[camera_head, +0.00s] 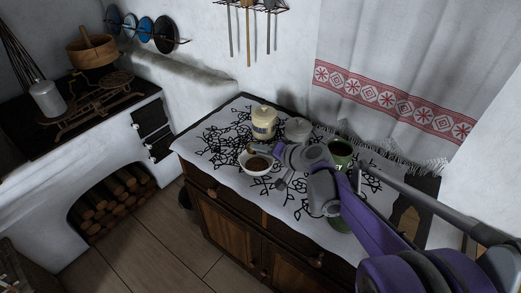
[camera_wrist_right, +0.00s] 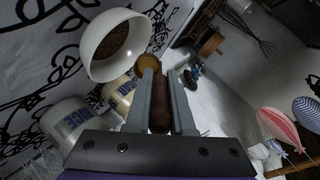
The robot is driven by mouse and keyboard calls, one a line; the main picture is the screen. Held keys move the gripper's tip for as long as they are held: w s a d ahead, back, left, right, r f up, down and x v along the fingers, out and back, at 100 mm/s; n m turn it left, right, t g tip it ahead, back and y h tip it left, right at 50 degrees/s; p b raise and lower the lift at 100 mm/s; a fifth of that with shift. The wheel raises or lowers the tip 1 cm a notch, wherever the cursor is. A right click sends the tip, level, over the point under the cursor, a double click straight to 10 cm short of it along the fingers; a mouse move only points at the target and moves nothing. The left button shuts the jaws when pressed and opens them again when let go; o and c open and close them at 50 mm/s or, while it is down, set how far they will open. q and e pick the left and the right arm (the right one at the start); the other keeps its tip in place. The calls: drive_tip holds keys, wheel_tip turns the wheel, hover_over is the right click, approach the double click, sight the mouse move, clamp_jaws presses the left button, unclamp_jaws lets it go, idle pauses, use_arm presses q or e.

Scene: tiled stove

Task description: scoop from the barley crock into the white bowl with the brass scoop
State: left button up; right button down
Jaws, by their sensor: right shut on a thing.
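The white bowl (camera_head: 256,172) stands on the cloth-covered cabinet top, with brown grain-like contents inside. It also shows at the upper left of the right wrist view (camera_wrist_right: 136,62). My right gripper (camera_wrist_right: 161,76) is shut on the dark wooden handle of the brass scoop (camera_wrist_right: 149,64). In the head view the right gripper (camera_head: 278,149) is just right of the bowl, with the scoop head (camera_head: 252,149) at the bowl's far rim. The scoop's inside is hidden. A cream labelled crock (camera_head: 264,122) and a greyish crock (camera_head: 297,129) stand behind; I cannot tell which holds barley. My left gripper is not in view.
A green crock (camera_head: 341,147) stands right of the gripper, partly hidden by my right arm. A white curtain (camera_head: 400,60) hangs behind the cabinet top. The patterned cloth (camera_head: 215,140) is clear left of the bowl. A stove (camera_head: 95,120) stands at the left.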

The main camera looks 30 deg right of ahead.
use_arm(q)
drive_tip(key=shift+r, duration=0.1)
use_arm(e)
drive_tip(key=shift+r, duration=0.15)
drive_tip(key=shift+r+p, duration=1.75)
drive_tip(key=shift+r, duration=0.7)
drive_tip(key=g, duration=0.1)
drive_tip(key=g+p, duration=0.1)
drive_tip(key=shift+r+g+h, duration=0.25)
drive_tip(key=shift+g+h, duration=0.05)
drive_tip(key=shift+g, duration=0.1)
drive_tip(key=g+h, duration=0.1)
drive_tip(key=g, duration=0.2)
drive_tip(key=shift+w+r+p, duration=0.1)
drive_tip(key=shift+w+p, duration=0.05)
drive_tip(key=shift+p, duration=0.25)
drive_tip(key=g, duration=0.3)
drive_tip(key=shift+r+h, duration=0.1)
drive_tip(key=shift+h, duration=0.2)
drive_tip(key=g, duration=0.3)
drive_tip(key=shift+h+p, duration=0.3)
drive_tip(key=shift+h, duration=0.1)
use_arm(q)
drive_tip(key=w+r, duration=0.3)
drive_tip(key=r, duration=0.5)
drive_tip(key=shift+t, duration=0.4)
use_arm(e)
drive_tip(key=shift+g, duration=0.3)
drive_tip(key=shift+s, duration=0.2)
